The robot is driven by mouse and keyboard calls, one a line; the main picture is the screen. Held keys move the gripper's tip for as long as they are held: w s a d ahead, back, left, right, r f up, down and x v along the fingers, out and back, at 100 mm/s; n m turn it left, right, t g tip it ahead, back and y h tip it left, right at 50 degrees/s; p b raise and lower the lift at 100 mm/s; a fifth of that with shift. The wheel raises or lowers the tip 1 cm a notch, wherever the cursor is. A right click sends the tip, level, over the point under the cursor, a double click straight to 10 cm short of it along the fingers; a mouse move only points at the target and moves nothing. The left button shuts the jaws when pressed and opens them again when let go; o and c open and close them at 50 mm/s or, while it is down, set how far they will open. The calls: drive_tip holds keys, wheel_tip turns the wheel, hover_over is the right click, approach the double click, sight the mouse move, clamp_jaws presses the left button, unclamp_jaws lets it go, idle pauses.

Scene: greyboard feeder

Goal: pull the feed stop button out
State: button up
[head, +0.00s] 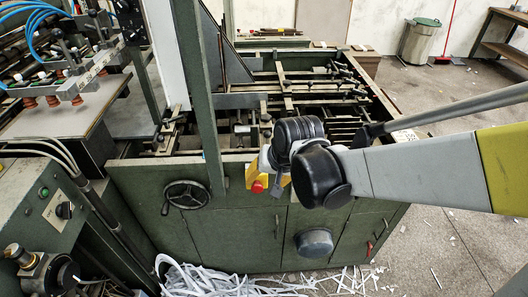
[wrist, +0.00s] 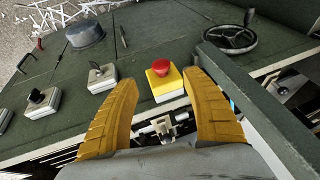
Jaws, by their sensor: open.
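The feed stop button (wrist: 161,66) is a red mushroom button on a small yellow box (wrist: 166,85), fixed to the green machine. It shows in the wrist view between and slightly beyond the fingertips. In the head view the red button (head: 257,187) shows small on the machine's front, just left of my wrist. My gripper (wrist: 160,79) is open, with one yellow finger on each side of the yellow box. I see no clear contact with the button. In the head view my wrist and arm hide most of the gripper.
A handwheel (wrist: 230,38) is to the right of the button in the wrist view, with a green machine post (wrist: 262,115) close by. Switch boxes (wrist: 101,78) stand to the left. A round dark drum (head: 313,242) juts from the front panel. Paper strips (head: 215,279) litter the floor.

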sight(258, 187)
drive_tip(key=b+x, duration=0.3)
drive_tip(key=x, duration=0.7)
drive_tip(key=shift+w+a+b, duration=0.1)
drive_tip(key=shift+w+b, duration=0.15)
drive_tip(key=shift+b, duration=0.1)
